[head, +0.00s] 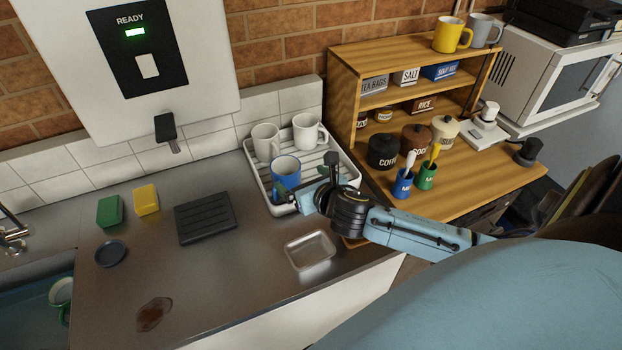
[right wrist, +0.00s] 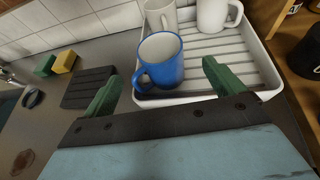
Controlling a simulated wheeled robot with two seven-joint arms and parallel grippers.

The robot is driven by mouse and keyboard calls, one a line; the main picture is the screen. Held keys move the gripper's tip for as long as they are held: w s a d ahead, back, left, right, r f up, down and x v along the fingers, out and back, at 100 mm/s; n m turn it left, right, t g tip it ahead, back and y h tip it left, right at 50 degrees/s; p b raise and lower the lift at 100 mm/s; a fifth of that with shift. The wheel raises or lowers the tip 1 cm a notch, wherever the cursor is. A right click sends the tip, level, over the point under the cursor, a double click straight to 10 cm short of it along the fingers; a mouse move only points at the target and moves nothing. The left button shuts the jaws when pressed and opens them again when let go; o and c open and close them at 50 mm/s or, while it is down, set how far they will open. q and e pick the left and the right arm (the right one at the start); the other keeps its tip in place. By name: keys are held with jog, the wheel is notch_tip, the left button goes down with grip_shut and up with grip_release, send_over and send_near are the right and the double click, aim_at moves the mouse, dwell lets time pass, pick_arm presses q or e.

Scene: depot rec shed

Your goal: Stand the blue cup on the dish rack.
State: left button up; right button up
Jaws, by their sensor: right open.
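The blue cup (head: 286,171) stands upright on the white dish rack (head: 340,163), at its front left part. In the right wrist view the blue cup (right wrist: 161,60) shows its white inside and its handle towards the lower left. It is on the slats of the dish rack (right wrist: 262,83), near the front rim. My right gripper (head: 287,193) is at the front of the rack, close to the cup. In the right wrist view its green fingers (right wrist: 162,85) are spread wide, with the cup beyond and between them; I see no contact. My left gripper is not in view.
Two white mugs (head: 266,141) (head: 306,131) stand at the back of the rack. A black mat (head: 205,217), sponges (head: 147,199) and a metal tray (head: 310,250) lie on the counter. A wooden shelf (head: 343,85) with canisters stands right of the rack.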

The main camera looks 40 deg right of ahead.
jog(key=shift+v, duration=2)
